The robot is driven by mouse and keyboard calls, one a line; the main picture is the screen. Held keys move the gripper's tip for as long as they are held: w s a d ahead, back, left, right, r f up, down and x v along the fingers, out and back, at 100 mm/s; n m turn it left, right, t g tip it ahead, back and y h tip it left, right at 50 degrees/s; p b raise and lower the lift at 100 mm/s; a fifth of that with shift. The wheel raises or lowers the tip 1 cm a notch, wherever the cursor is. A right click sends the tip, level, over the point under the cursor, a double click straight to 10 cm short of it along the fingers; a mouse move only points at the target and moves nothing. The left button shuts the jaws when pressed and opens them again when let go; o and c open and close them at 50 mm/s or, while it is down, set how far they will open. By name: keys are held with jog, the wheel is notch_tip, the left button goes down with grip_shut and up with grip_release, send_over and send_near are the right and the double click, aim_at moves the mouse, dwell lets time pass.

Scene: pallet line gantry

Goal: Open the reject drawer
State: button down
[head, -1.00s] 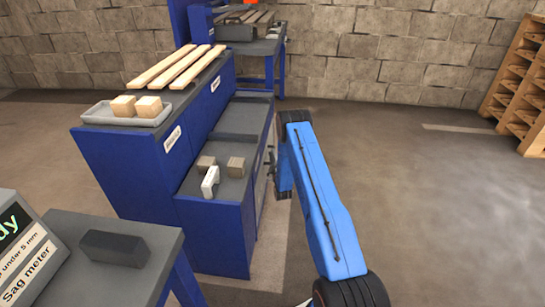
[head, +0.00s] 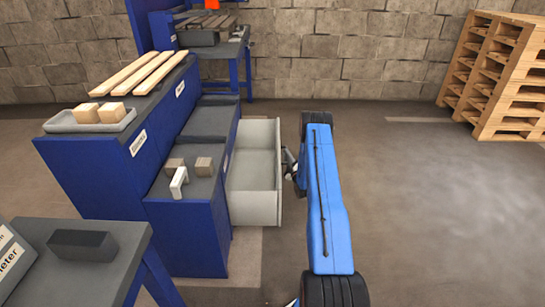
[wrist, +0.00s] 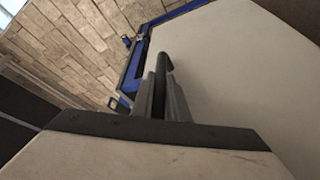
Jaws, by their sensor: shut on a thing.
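The reject drawer (head: 256,208) is a pale grey box that stands well out from the right side of the blue cabinet (head: 187,235) in the head view. Its inside shows and looks empty. My gripper (head: 290,168) is at the outer face of the drawer, partly hidden by my blue arm. In the wrist view my gripper (wrist: 163,100) is shut on a dark bar, the drawer handle (wrist: 165,63). The large pale surface around it looks like the drawer front.
Wood blocks (head: 204,166) and a white piece (head: 179,182) sit on the cabinet top. A grey tray (head: 62,122) with two blocks and wooden slats (head: 150,73) lie on the higher bench. Stacked pallets (head: 505,80) stand far right. The floor (head: 430,210) right of my arm is clear.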

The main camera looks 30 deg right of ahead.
jog(key=s+d, duration=0.1)
jog(key=d, duration=0.1)
jog(key=s+d, duration=0.1)
jog(key=d, duration=0.1)
jog(key=shift+s, duration=0.4)
jog(key=c, duration=2)
grip_release()
jog(key=shift+s, duration=0.1)
jog(key=v, duration=1.7)
jog(key=shift+s, duration=0.1)
jog(key=shift+f, duration=0.1)
